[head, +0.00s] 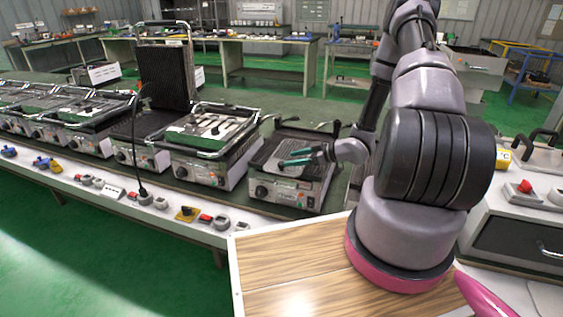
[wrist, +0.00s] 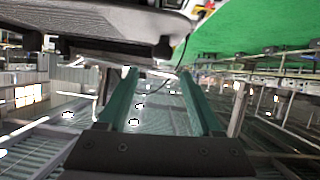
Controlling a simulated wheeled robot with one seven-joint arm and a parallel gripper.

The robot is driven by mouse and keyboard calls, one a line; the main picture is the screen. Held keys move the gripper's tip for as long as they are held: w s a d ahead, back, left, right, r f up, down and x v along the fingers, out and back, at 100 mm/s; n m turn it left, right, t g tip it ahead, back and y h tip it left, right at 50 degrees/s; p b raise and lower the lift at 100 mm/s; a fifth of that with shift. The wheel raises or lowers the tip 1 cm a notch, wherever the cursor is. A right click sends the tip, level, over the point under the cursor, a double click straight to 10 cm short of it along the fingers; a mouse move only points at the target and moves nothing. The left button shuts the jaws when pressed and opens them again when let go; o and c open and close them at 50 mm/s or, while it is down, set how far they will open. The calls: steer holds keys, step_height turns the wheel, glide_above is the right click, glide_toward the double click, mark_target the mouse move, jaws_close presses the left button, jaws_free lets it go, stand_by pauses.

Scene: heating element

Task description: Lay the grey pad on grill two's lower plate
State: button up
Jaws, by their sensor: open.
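My gripper (head: 290,158) has teal fingers, open and apart, low over the near grill (head: 288,192) in the middle of the head view. A flat grey piece (head: 264,153), which looks like the grey pad, lies on that grill's top, partly hidden by the fingers. In the wrist view, a grey surface with bright spots (wrist: 155,122) shows between the open fingers (wrist: 158,78). Nothing is visibly gripped. To the left, a grill has its dark ribbed lid (head: 165,77) raised over a dark lower plate (head: 136,124). I cannot read which grill is number two.
A closed grill with a steel handle (head: 212,135) stands between the raised-lid grill and the near one. More grills (head: 75,118) line the bench to the left. A black cable hangs by the raised lid. Switches and knobs (head: 145,197) line the front ledge.

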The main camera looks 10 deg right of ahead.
steer(key=w+d+r+m+t+h, duration=0.1)
steer(key=w+d+r+m+h, duration=0.1)
steer(key=d+r+h, duration=0.5)
steer(key=w+d+r+m+h, duration=0.2)
steer(key=d+r, duration=0.2)
steer(key=r, duration=0.7)
step_height(320, 180, up, 10)
steer(key=s+d+m+h, duration=0.1)
steer(key=s+m+h, duration=0.1)
steer(key=s+m, duration=0.1)
steer(key=s+a+r+m+g+h, duration=0.1)
steer(key=s+a+r+m, duration=0.15)
steer(key=s+r, duration=0.35)
steer(key=s+a+r+m, duration=0.1)
steer(key=s+r+m, duration=0.2)
steer(key=s+r, duration=0.3)
steer(key=s+a+r+m+y, duration=0.3)
steer(key=s+a, duration=0.6)
steer(key=s, duration=0.5)
steer(key=shift+s+r+g, duration=0.3)
steer(key=shift+r+g, duration=0.1)
steer(key=shift+r, duration=0.2)
